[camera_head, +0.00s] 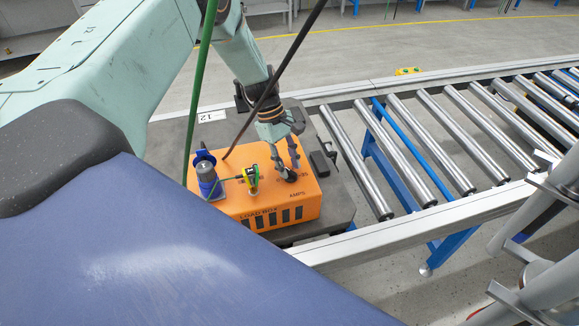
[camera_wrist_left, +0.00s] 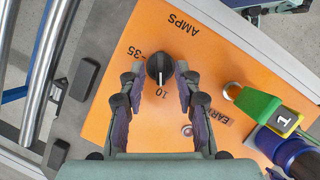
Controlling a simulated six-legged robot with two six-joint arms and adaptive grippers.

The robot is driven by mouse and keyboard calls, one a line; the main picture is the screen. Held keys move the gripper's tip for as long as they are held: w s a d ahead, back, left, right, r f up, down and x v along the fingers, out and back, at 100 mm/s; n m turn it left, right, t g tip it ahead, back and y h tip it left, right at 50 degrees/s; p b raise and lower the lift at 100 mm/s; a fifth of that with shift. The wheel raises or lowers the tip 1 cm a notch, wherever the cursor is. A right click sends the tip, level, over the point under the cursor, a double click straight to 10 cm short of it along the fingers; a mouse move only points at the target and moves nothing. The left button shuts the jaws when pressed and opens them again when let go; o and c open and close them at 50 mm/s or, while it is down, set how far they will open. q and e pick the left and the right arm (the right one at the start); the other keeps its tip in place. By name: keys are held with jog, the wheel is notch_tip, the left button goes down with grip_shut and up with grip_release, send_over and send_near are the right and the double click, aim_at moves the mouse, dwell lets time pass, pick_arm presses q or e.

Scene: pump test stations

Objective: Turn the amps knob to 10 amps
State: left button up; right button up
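The black amps knob (camera_wrist_left: 160,68) sits on the orange load box (camera_wrist_left: 120,130), beside printed marks "10" and "-35" and the word AMPS. Its white line points toward the "10" mark in the left wrist view. My left gripper (camera_wrist_left: 160,72) has one finger on each side of the knob, with narrow gaps showing; whether either finger touches it is unclear. In the head view my left gripper (camera_head: 284,160) reaches down to the knob (camera_head: 290,176) on the orange box (camera_head: 300,212). My right gripper is not in view.
A blue and grey connector (camera_head: 207,178) and a green-yellow clip (camera_head: 252,180) stand on the box top, with green and dark cables (camera_head: 272,80) rising nearby. The box rests on a dark plate (camera_head: 338,200). A roller conveyor (camera_head: 420,130) extends right.

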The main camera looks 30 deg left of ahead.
pick_arm(q)
jog(key=v, duration=1)
jog(key=shift+r, duration=0.2)
